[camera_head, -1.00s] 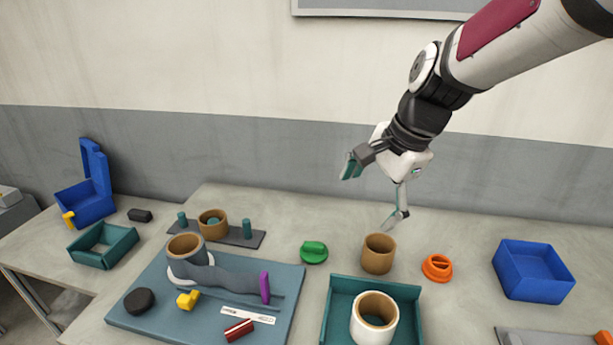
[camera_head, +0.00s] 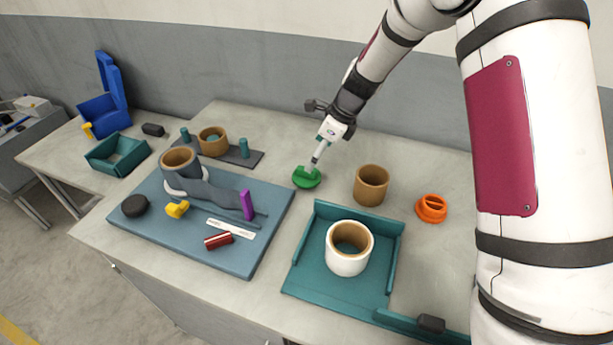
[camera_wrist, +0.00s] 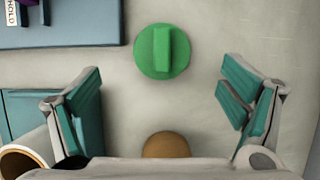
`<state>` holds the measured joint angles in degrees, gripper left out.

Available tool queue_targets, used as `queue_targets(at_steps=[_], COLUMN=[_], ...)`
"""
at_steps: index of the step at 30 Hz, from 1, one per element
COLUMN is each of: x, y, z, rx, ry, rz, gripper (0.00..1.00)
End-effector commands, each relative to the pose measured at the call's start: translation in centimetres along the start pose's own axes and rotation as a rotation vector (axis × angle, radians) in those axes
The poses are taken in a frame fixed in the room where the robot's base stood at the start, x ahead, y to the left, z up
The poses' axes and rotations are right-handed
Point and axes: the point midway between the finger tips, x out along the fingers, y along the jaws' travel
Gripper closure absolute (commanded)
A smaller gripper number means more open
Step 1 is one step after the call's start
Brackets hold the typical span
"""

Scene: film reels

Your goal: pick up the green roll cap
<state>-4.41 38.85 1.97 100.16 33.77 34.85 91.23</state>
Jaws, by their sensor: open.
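The green roll cap (camera_head: 307,178) is a round disc with a raised bar grip, lying on the table between the blue-grey mat and a brown roll. In the wrist view the cap (camera_wrist: 162,51) is in the upper middle, with its bar pointing up and down the picture. My gripper (camera_head: 316,160) is above the cap in the head view and hides part of it. In the wrist view my gripper (camera_wrist: 160,95) is open, with one teal-padded finger on each side and nothing between the pads. The cap lies ahead of the fingertips there, apart from them.
A brown roll (camera_head: 371,186) stands right of the cap, and an orange cap (camera_head: 431,208) lies further right. A teal tray (camera_head: 310,270) holding a white roll (camera_head: 348,262) is in front. The blue-grey mat (camera_head: 250,262) with several parts is left. Bare table surrounds the cap.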

Motion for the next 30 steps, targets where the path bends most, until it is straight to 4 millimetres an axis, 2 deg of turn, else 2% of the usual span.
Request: queue_targets(at_steps=[3, 11, 21, 30], x=[1.9, 3.7, 7.8, 8.4], y=[0.0, 0.0, -0.2, -0.3], z=[0.0, 0.0, -0.1, 0.0], rx=[0.000, -0.001, -0.001, -0.001], ry=[0.001, 0.000, 0.000, 0.000], rz=[0.001, 0.001, 0.000, -0.001], gripper=[0.09, 0.09, 0.09, 0.09])
